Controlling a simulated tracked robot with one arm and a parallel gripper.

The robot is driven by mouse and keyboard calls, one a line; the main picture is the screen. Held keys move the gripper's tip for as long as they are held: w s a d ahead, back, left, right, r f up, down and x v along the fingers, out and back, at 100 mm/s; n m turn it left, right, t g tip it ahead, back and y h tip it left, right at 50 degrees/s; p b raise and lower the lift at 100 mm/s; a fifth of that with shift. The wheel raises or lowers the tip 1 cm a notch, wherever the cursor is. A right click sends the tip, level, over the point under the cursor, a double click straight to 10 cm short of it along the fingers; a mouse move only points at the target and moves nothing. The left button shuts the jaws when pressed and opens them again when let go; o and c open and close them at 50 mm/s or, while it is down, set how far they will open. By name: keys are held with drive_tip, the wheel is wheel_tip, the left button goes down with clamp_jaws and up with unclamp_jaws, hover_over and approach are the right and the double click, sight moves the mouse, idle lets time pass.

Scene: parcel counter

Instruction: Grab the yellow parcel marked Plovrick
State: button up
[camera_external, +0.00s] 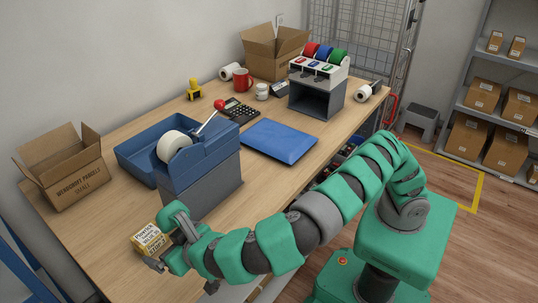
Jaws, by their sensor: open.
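A small yellow parcel (148,240) lies near the front edge of the wooden counter, at the lower left. It has a pale face with dark lettering, too small to read for certain. My gripper (169,241) is at the parcel's right side, with its fingers open. One finger is beyond the parcel's upper right and the other near its lower right. The parcel seems to lie partly between the fingers, but I cannot tell whether they touch it. My gripper hides part of the parcel's right side.
A blue-grey tape dispenser (205,172) stands close behind my gripper. An open cardboard box (78,182) is at the left. A blue padded envelope (279,142), calculator (238,112) and red mug (242,80) lie farther back. Bare counter (112,222) shows left of the parcel.

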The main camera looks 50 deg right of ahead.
sight(152, 237)
drive_tip(key=x, duration=0.6)
drive_tip(key=d+x, duration=0.1)
drive_tip(key=x, duration=0.2)
drive_tip(key=shift+w+f+b, duration=0.25)
drive_tip(key=shift+f+b, duration=0.1)
drive_tip(key=shift+b, duration=0.05)
drive_tip(key=w+f, duration=0.2)
drive_tip(key=w, duration=0.1)
drive_tip(key=shift+a+f+b, duration=0.1)
drive_tip(key=shift+f+b, duration=0.2)
drive_tip(key=shift+f, duration=0.05)
drive_tip(key=shift+w+f, duration=0.2)
drive_tip(key=shift+w, duration=0.4)
drive_tip(key=shift+c, duration=0.3)
drive_tip(key=c, duration=1.1)
